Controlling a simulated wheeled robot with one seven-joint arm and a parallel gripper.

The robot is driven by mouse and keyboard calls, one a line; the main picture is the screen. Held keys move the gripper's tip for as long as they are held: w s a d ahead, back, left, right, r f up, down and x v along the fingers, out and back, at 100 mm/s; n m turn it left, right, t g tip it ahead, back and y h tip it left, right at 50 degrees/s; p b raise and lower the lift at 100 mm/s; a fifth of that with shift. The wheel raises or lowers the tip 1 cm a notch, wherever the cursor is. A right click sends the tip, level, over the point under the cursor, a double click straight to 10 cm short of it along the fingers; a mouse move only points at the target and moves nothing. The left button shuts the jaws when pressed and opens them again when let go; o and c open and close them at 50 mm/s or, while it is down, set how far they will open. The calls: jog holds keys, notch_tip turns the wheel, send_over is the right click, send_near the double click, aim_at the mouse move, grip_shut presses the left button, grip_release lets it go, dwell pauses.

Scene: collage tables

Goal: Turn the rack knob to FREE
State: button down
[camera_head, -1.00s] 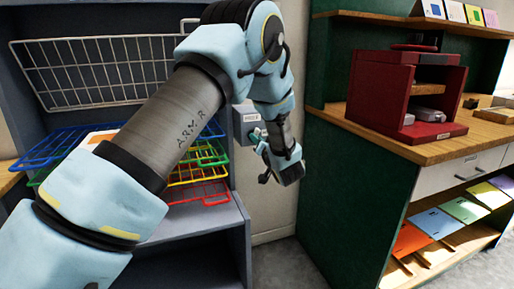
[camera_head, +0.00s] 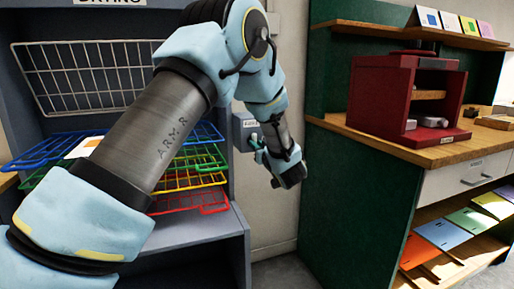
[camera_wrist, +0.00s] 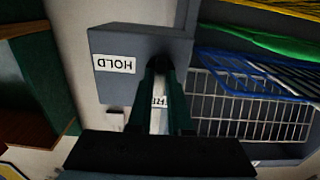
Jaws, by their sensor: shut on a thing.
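The rack's grey control box (camera_head: 243,132) is on the right side of the drying rack; it fills the upper middle of the wrist view (camera_wrist: 140,42). It carries a white HOLD label (camera_wrist: 114,64), upside down in that view. A second white label (camera_wrist: 158,102), partly hidden, shows between my fingers with letters like "FRE". My gripper (camera_wrist: 159,68) is at the box face, its dark green fingers closed around the knob; in the head view my gripper (camera_head: 257,144) is at the box. The knob is hidden by the fingers, so its pointing direction cannot be told.
The rack has a wire basket (camera_head: 80,72) and coloured wire shelves (camera_head: 200,158) left of the box. A green cabinet (camera_head: 340,200) with a red press (camera_head: 400,95) stands to the right. Pale wall and a narrow floor gap lie between.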

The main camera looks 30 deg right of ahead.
jog(key=c, duration=0.8)
grip_release()
jog(key=shift+c, duration=0.2)
jog(key=s+a+b, duration=0.1)
jog(key=s, duration=0.9)
jog(key=shift+s+a, duration=0.15)
jog(key=shift+s, duration=0.25)
jog(key=shift+s, duration=0.1)
